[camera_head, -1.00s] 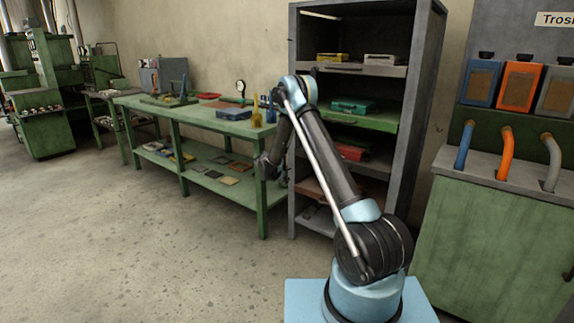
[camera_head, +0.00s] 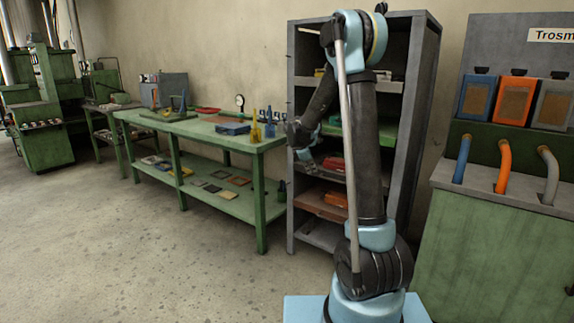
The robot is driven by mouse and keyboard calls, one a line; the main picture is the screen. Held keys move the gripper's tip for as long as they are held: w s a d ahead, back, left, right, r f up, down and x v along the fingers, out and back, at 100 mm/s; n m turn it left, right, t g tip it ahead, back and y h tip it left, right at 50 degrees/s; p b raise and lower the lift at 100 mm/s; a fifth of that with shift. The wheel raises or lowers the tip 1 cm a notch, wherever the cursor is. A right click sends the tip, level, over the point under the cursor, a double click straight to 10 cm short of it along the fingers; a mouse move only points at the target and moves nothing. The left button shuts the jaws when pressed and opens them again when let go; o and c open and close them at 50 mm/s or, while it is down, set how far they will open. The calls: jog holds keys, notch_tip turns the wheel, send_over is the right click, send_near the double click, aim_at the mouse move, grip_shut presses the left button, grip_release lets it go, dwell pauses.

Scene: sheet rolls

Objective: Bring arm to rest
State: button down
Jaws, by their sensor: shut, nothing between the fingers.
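My arm stands on its light blue base in the middle right of the view. Its upper link rises almost upright, and its forearm folds down to the left from the raised elbow. My gripper (camera_head: 312,164) hangs at the lower end of the forearm, in front of the grey shelf rack (camera_head: 424,110). It is small and dark here, shut, with nothing held. The fingertips are hard to make out against the shelves.
A green workbench (camera_head: 190,128) with small tools and flat pieces stands left of the rack. A green cabinet (camera_head: 490,245) with blue, orange and grey hoses is at the right. Green machines (camera_head: 40,110) stand far left. The floor in front is clear.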

jog(key=s+d+r+m+g+y, duration=0.1)
jog(key=s+d+r+m, duration=0.15)
jog(key=s, duration=0.55)
jog(key=s+d+r+m, duration=0.2)
jog(key=s+d+m, duration=0.1)
jog(key=s, duration=0.6)
jog(key=s+d+r+m+g+y, duration=0.1)
jog(key=s+d+r+m, duration=0.15)
jog(key=s, duration=0.55)
jog(key=s+f+m+y, duration=0.1)
jog(key=s+f+m, duration=0.3)
jog(key=s, duration=0.8)
jog(key=s+f+m+y, duration=0.1)
jog(key=s+f+m, duration=0.3)
jog(key=s, duration=0.7)
jog(key=shift+s+f+m+g, duration=0.3)
jog(key=shift+s+m, duration=0.05)
jog(key=shift+m, duration=0.65)
